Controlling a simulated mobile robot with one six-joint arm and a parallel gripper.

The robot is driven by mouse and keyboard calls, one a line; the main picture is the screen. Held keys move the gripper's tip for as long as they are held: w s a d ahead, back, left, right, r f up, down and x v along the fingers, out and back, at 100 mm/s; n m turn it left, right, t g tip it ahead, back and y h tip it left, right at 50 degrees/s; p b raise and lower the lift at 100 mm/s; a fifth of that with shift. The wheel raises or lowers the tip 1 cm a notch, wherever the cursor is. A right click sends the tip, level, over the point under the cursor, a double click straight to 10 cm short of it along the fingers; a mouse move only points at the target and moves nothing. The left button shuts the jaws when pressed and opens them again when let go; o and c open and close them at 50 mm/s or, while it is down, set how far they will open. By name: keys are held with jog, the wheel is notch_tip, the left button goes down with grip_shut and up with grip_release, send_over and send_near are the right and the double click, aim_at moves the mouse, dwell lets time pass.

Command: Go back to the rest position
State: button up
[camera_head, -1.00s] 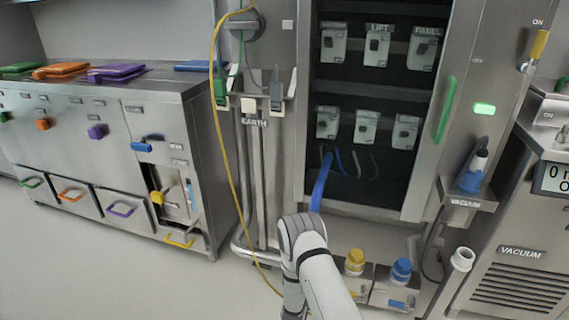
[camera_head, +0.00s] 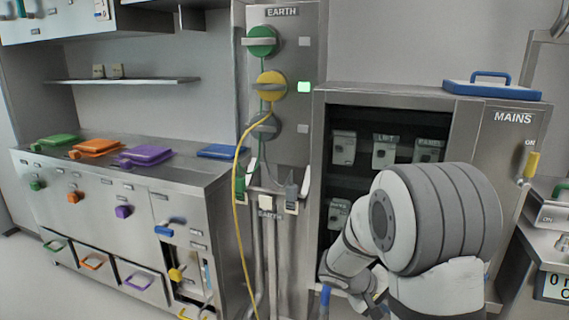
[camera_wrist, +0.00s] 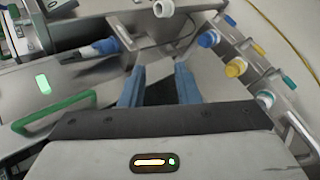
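My gripper (camera_wrist: 160,80) shows in the wrist view with its two blue fingers apart and nothing between them. In the head view my arm is folded up large in front of the open cabinet (camera_head: 400,95). A blue finger of my gripper (camera_head: 325,298) shows low at the left of the arm; the rest of the gripper is mostly hidden there.
Left is a steel counter (camera_head: 195,172) with coloured lids and drawers. A yellow cable (camera_head: 238,215) hangs from the EARTH panel (camera_head: 290,150). The wrist view shows a green handle (camera_wrist: 55,112), a blue plug (camera_wrist: 100,47) and yellow and blue caps close by.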

jog(key=s+a+r+m+y+p, duration=0.1)
jog(key=s+a+r+y+p, duration=0.2)
jog(key=s+r, duration=0.3)
jog(key=s+a+r+m+y+p, duration=0.1)
jog(key=s+a+r+y+p, duration=0.2)
jog(key=s+r, duration=0.4)
jog(key=s+a+r+m+t+y+p, duration=0.1)
jog(key=s+a+r+y+p, duration=0.2)
jog(key=r, duration=0.7)
jog(key=s+a+p, duration=0.2)
jog(key=s+p, duration=0.1)
jog(key=s, duration=0.1)
jog(key=shift+r, duration=0.3)
